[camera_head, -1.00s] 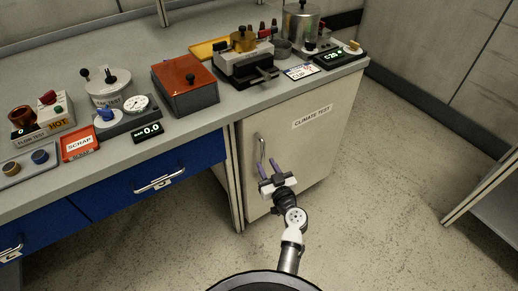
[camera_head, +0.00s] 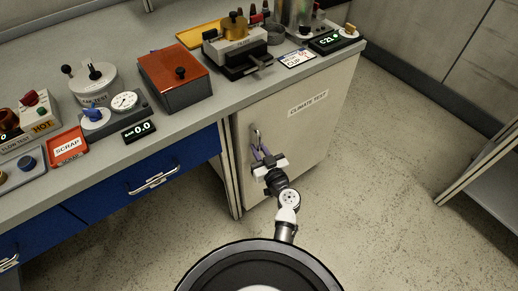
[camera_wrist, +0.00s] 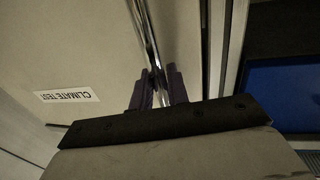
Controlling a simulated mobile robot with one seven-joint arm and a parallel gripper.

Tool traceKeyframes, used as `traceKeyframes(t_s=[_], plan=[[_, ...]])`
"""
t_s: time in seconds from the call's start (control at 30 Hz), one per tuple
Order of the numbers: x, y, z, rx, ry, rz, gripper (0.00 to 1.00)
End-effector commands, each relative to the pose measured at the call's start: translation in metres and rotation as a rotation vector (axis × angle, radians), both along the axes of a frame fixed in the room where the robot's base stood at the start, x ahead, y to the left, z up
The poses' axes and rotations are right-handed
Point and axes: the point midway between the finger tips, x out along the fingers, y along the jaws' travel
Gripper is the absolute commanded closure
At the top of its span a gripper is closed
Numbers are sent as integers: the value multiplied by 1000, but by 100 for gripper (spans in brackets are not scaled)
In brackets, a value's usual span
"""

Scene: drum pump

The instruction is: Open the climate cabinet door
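The climate cabinet door (camera_head: 297,135) is a cream panel labelled "CLIMATE TEST" under the right end of the bench, and it looks closed. Its upright metal bar handle (camera_head: 256,136) is near the door's left edge. My gripper (camera_head: 262,152) is at the handle, its purple fingers pointing at the door. In the wrist view the handle (camera_wrist: 147,32) runs down between the two fingertips (camera_wrist: 161,72). The fingers look apart, one on each side of the bar; contact is not clear. The lower part of the handle is hidden by my gripper.
Blue drawers (camera_head: 150,177) with metal handles are left of the cabinet. The bench top (camera_head: 215,117) above carries several test devices, including a red-lidded box (camera_head: 175,78). Speckled floor (camera_head: 390,165) is clear to the right, up to a white-framed unit (camera_head: 490,165).

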Motion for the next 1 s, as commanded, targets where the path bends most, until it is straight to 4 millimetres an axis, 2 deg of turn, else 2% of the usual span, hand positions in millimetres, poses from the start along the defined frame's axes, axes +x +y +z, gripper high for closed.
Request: traceKeyframes(t_s=[0.03, 0.1, 0.57, 0.77, 1.0], plan=[[0, 0, 0, 0, 0, 0, 90], [0, 0, 0, 0, 0, 0, 100], [-6, -6, -2, -1, 0, 14, 100], [-26, -25, -5, -3, -1, 65, 100], [-56, -57, -5, -3, -1, 155, 100]])
